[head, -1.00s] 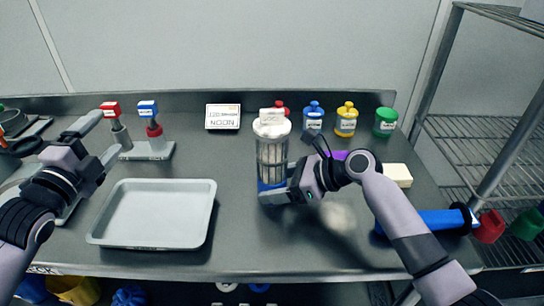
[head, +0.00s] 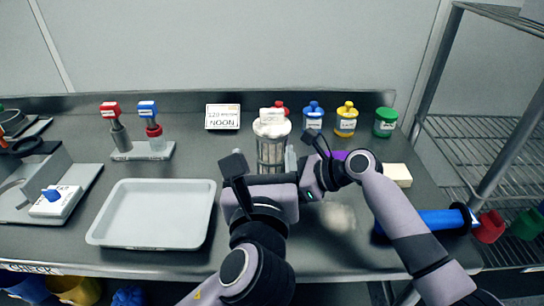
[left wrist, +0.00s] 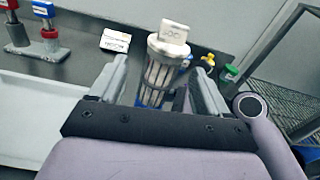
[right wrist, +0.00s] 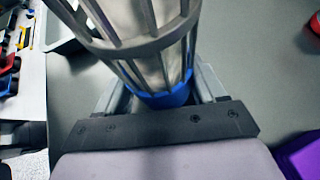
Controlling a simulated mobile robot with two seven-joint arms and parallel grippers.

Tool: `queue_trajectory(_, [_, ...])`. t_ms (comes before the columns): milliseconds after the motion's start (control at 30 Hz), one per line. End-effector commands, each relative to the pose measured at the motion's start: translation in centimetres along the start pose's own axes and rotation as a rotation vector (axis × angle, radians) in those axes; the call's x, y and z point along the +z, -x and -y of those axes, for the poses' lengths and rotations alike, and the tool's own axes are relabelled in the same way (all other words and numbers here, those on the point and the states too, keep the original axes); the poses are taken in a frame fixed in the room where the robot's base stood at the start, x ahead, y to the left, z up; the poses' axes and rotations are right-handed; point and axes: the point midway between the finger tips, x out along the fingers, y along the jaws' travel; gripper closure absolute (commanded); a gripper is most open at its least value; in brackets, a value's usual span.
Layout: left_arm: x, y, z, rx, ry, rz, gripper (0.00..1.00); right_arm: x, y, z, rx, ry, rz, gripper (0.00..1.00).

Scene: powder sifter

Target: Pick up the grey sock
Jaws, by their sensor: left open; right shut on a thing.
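I cannot make out a separate grey sock. A caged cylinder (head: 270,150) with a white lid, grey bars and pale material inside stands on the bench; whether that material is a sock I cannot tell. In the right wrist view its blue base (right wrist: 160,95) lies between the fingers of my right gripper (right wrist: 160,82), which is shut on it. My left gripper (head: 262,172) is open in front of the cylinder. In the left wrist view its fingers (left wrist: 160,82) spread to either side of the cylinder (left wrist: 160,65), with gaps showing. My left arm hides the cylinder's lower part in the head view.
An empty grey tray (head: 150,212) lies left of the cylinder. A stand with red and blue tools (head: 143,152) and a NOON sign (head: 222,117) are behind. Several jars (head: 346,120) stand back right. A blue tube (head: 430,220) lies at the right edge.

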Motion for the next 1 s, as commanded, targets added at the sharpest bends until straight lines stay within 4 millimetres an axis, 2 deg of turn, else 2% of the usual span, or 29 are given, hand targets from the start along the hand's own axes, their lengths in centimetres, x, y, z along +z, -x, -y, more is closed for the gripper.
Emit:
queue_trajectory(33, [0.9, 0.7, 0.8, -0.001, -0.028, 0.016, 0.23, 0.1, 0.0, 0.0, 0.0, 0.0, 0.001, 0.47])
queue_trajectory(133, [1.8, 1.5, 1.6, 0.003, -0.075, 0.037, 0.23, 0.1, 0.0, 0.0, 0.0, 0.0, 0.001, 0.47])
queue_trajectory(233, [2.2, 1.1, 1.9, 0.008, -0.097, 0.046, 0.23, 0.1, 0.0, 0.0, 0.0, 0.0, 0.001, 0.47])
queue_trajectory(500, [2.5, -3.4, 1.8, 0.009, -0.099, 0.045, 0.23, 0.1, 0.0, 0.0, 0.0, 0.0, 0.002, 0.47])
queue_trajectory(767, [2.7, -5.4, 1.8, 0.007, -0.096, 0.044, 0.23, 0.1, 0.0, 0.0, 0.0, 0.0, 0.001, 0.47])
queue_trajectory(1000, [3.2, -8.8, 1.6, 0.008, -0.097, 0.044, 0.23, 0.1, 0.0, 0.0, 0.0, 0.0, 0.002, 0.47])
